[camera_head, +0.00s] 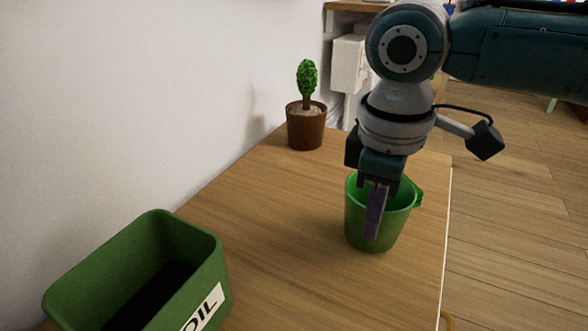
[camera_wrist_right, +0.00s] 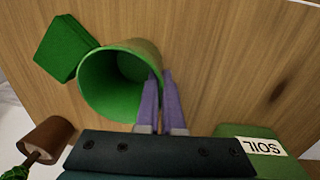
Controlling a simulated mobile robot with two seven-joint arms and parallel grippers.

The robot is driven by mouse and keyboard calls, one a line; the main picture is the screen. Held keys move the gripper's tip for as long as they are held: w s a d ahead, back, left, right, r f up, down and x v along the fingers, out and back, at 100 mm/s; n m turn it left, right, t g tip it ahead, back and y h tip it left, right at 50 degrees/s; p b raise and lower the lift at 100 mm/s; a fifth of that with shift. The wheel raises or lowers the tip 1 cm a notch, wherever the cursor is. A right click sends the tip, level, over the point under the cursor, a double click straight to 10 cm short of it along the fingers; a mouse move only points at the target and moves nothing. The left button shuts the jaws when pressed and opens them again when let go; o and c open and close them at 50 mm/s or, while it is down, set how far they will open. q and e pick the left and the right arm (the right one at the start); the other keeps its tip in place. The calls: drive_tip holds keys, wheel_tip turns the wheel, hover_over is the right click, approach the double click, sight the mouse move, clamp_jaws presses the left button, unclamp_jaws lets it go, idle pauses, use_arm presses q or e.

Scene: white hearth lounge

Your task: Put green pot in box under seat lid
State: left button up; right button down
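The green pot (camera_head: 356,222) is near the right edge of the wooden table, with a small tab at its far right rim. In the wrist view the pot (camera_wrist_right: 100,85) shows its open mouth, with a dark green block-like part at its upper left. My right gripper (camera_head: 374,228) points down at the pot's near side. Its purple fingers (camera_wrist_right: 160,95) are close together, one inside the rim and one outside, with the pot's wall between them. Whether the base touches the table is hard to tell. No seat lid or box under it shows. My left gripper is out of view.
A green soil bin (camera_head: 150,235) stands at the table's near left; it also shows in the wrist view (camera_wrist_right: 235,131). A potted cactus (camera_head: 306,125) stands at the far end by the white wall. The table's middle (camera_head: 270,215) is clear. Wooden floor (camera_head: 515,230) lies to the right.

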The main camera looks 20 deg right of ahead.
drive_tip(key=shift+f, duration=0.55)
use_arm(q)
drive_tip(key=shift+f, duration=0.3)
use_arm(e)
drive_tip(key=shift+r, duration=0.15)
drive_tip(key=c, duration=1.1)
unclamp_jaws()
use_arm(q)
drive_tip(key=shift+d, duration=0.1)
use_arm(e)
drive_tip(key=shift+o, duration=0.2)
